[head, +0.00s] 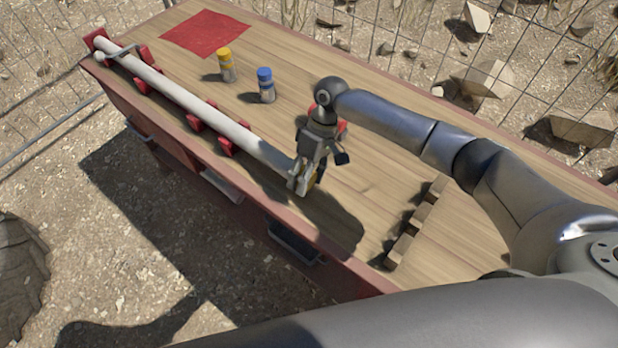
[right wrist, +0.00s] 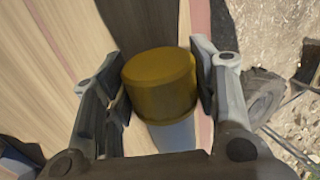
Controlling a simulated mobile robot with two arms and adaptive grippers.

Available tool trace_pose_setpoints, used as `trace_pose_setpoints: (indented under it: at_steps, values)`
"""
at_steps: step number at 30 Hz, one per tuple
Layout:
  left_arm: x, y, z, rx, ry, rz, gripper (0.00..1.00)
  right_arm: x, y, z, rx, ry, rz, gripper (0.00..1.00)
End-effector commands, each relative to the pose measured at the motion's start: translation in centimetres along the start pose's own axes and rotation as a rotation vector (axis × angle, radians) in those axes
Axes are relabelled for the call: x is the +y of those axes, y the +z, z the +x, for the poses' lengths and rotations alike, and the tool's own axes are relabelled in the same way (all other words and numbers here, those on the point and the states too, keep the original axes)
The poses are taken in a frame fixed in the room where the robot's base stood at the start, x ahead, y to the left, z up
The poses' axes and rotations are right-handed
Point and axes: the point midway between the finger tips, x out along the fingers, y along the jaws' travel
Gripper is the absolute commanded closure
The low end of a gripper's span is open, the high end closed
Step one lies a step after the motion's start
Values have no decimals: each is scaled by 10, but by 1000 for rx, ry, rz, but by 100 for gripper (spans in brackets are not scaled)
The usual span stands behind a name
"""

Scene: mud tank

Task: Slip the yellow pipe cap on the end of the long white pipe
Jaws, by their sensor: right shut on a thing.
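The long white pipe (head: 190,100) lies along the left edge of the wooden bench, resting in red supports. My right gripper (head: 306,182) is at the pipe's near end, shut on the yellow pipe cap (head: 313,181). In the right wrist view the cap (right wrist: 160,82) sits between the two fingers of my right gripper (right wrist: 162,92). The pale pipe (right wrist: 174,135) shows directly below the cap's rim, in line with it. How far the cap covers the pipe end is hidden. My left gripper is not in view.
A yellow-topped bottle (head: 226,66) and a blue-topped bottle (head: 265,86) stand on the bench (head: 350,215). A red mat (head: 206,34) lies at the far end. A notched wooden rack (head: 415,225) is at the near right. A red object is partly hidden behind my gripper.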

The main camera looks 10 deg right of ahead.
Motion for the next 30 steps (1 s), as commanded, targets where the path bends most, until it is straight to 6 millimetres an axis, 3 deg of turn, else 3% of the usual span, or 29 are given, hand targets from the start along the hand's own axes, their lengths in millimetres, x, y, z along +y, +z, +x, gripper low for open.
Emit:
trace_pose_setpoints:
  at_steps: [12, 13, 18, 30]
  values:
    - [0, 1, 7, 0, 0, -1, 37, 0, -13, 0, 1, 0, -1, 62]
    - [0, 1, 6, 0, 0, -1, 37, 0, -12, 0, 1, 0, -1, 43]
    - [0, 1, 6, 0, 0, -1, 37, 0, -12, 0, 1, 0, -1, 22]
    - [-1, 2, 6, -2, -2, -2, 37, 0, -12, -5, 1, 1, 0, 22]
